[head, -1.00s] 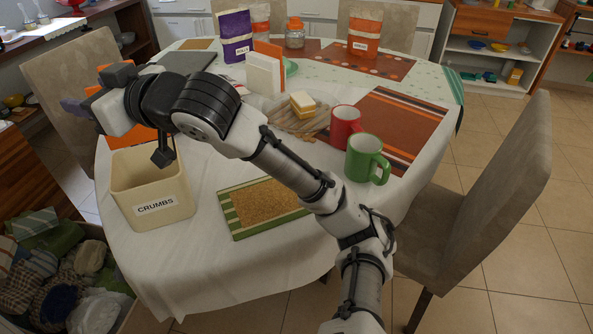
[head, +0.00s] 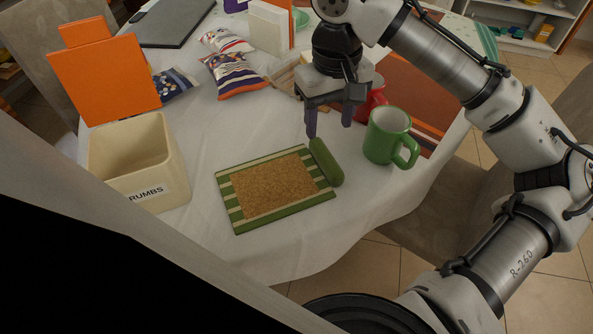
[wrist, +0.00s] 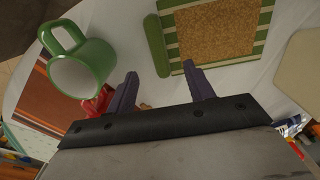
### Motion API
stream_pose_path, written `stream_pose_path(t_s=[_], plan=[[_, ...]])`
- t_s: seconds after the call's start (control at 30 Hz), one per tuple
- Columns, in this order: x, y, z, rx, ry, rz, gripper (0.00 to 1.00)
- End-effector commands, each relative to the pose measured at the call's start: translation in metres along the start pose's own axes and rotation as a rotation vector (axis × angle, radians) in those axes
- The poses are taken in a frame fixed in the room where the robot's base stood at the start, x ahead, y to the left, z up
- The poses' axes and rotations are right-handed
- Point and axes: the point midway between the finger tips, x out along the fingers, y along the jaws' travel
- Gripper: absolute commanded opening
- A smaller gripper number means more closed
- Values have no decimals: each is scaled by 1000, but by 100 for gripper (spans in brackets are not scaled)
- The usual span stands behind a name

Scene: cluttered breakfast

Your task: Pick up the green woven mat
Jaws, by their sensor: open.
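The green mat (head: 288,211) lies flat on the white tablecloth, with green and cream stripes around a brown, cork-like middle. It also shows at the top of the wrist view (wrist: 175,50). A green, cucumber-shaped object (head: 326,162) lies along its right edge in the head view; I cannot tell whether it overlaps the mat. My gripper (head: 329,115) is open and empty, fingers pointing down, above the table behind the mat's far right corner. In the wrist view, my gripper (wrist: 160,70) has the green object just beyond its fingertips.
A green mug (head: 387,136) stands right of the mat, with a red mug (head: 376,95) behind it, close to my gripper. A cream crumbs bin (head: 160,195) stands at left. Striped packets (head: 234,78) lie farther back. The cloth in front of the mat is clear.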

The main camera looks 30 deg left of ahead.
Motion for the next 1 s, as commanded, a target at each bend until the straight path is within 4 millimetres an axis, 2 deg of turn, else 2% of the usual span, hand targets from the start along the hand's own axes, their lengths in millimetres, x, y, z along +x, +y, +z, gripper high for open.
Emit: stream_pose_path(t_s=[0.03,0.13,0.43,0.7,1.0], plan=[[12,0,0,0,-1,-1,53],[30,0,0,0,0,0,53],[54,1,-1,-2,1,-1,53],[92,4,-2,-1,3,-1,53],[98,3,-2,-1,4,-1,53]])
